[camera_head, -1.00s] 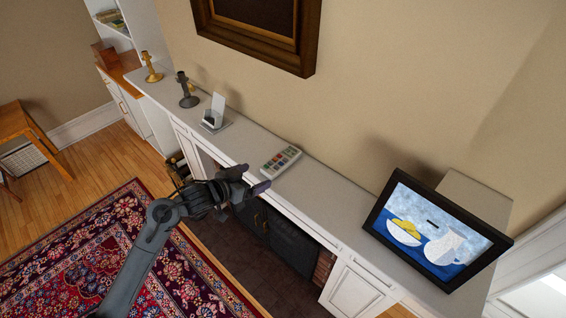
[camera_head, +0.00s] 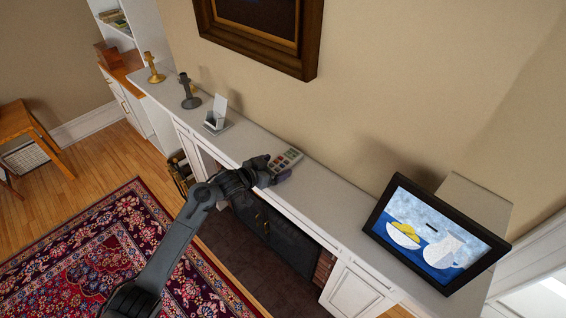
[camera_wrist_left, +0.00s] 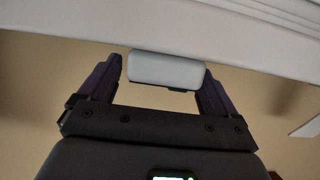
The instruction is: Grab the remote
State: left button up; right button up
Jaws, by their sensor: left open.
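The remote (camera_head: 287,159) is pale with several coloured buttons and lies on the white mantel shelf (camera_head: 330,190). My left gripper (camera_head: 272,172) is at the remote's near end, its two fingers to either side of that end. In the left wrist view the pale end of the remote (camera_wrist_left: 166,69) sits between the two open fingers of my left gripper (camera_wrist_left: 160,80), with a gap on each side. Part of the remote is hidden by the gripper in the head view. My right gripper is in neither view.
A small holder with a white card (camera_head: 217,117), a dark candlestick (camera_head: 189,95) and a brass candlestick (camera_head: 153,70) stand further left on the shelf. A framed still-life picture (camera_head: 430,238) stands at the right. The wall rises behind the shelf.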

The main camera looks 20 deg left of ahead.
pick_arm(q)
jog(key=shift+w+d+f, duration=0.15)
jog(key=shift+w, duration=0.1)
jog(key=c, duration=1.2)
jog(key=shift+o, duration=0.2)
